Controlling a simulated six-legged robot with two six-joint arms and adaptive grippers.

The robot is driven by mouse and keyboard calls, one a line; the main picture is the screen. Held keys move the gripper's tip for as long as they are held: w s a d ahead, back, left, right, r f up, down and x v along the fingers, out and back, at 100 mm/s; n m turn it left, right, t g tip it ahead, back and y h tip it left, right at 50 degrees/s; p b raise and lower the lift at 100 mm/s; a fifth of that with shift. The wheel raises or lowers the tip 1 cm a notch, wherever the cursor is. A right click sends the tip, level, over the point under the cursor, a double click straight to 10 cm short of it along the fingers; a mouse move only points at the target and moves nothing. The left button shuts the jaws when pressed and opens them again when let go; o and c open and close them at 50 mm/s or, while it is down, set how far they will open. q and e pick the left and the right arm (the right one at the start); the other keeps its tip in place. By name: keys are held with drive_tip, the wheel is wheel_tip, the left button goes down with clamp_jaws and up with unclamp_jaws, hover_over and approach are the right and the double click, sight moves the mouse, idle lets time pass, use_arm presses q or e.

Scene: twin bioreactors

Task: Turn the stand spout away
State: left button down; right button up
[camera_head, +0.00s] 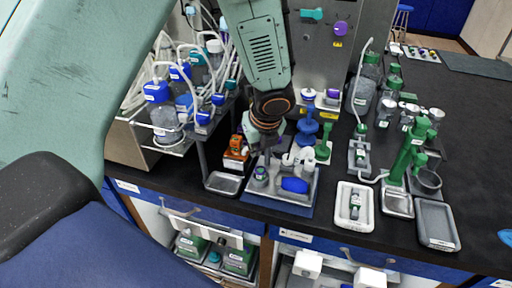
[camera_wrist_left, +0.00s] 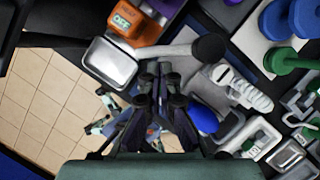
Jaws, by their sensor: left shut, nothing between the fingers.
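My left gripper (camera_head: 264,143) hangs down over the bench, between the orange device and the blue mat. Its fingers are shut and empty, and they also show in the left wrist view (camera_wrist_left: 160,85). In that view a grey bar with a round black end, which looks like the stand spout (camera_wrist_left: 180,50), lies just beyond the fingertips. I cannot tell whether they touch. One end of the bar is over a metal drip tray (camera_wrist_left: 110,62), which also shows in the head view (camera_head: 223,183). In the head view the gripper and wrist hide most of the spout. My right gripper is not in view.
An orange device (camera_head: 236,153) stands behind the drip tray. A tray with a blue bottle (camera_head: 295,185) and white items lies to the right. Bottles with tubing (camera_head: 180,90) crowd the left. A green stand (camera_head: 408,155) and white trays (camera_head: 355,205) are further right.

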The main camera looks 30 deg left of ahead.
use_arm(q)
drive_tip(key=shift+w+a+m, duration=0.1)
drive_tip(key=shift+a+m, duration=0.15)
drive_tip(key=shift+m, duration=0.05)
drive_tip(key=shift+a, duration=0.2)
drive_tip(key=shift+d, duration=0.1)
idle(0.6)
drive_tip(key=shift+w+d+r+p, duration=0.1)
drive_tip(key=shift+w+d+p, duration=0.2)
drive_tip(key=shift+d+p, duration=0.55)
drive_tip(key=shift+a, duration=0.1)
drive_tip(key=shift+s, duration=0.1)
